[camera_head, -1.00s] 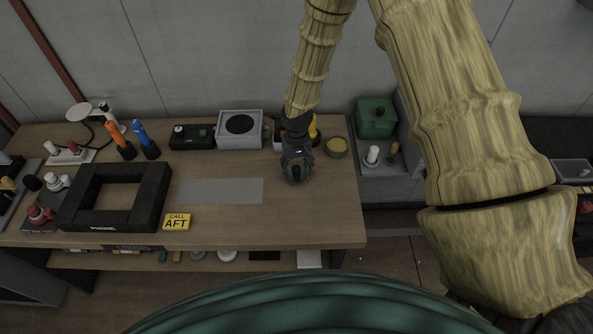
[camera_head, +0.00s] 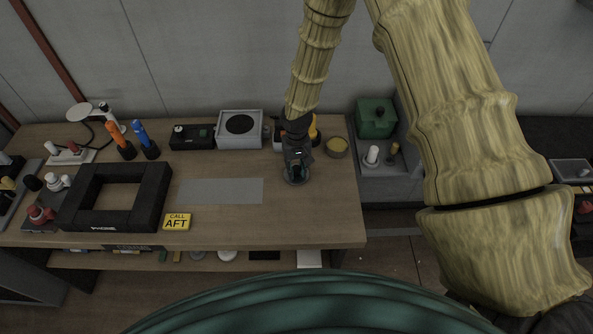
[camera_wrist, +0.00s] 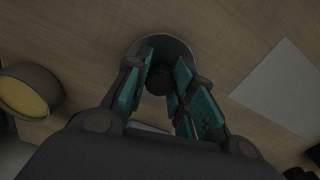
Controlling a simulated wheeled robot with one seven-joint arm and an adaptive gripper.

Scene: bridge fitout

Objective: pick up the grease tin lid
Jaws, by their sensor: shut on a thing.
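The grease tin lid (camera_wrist: 176,44) is a round grey disc with a dark knob in its middle. In the wrist view it lies at top centre against the wood, and my gripper (camera_wrist: 160,84) has its teal-padded fingers closed on the knob. In the head view my gripper (camera_head: 296,174) points down at the worktop, right of the grey mat, with the lid's rim (camera_head: 296,182) just showing under it. I cannot tell whether the lid touches the wood. The open grease tin (camera_head: 337,146), with yellow grease inside, stands behind and to the right; it also shows in the wrist view (camera_wrist: 22,92).
A grey mat (camera_head: 220,191) lies left of my gripper. A white box with a black disc (camera_head: 240,129) stands behind. The worktop's front right is clear.

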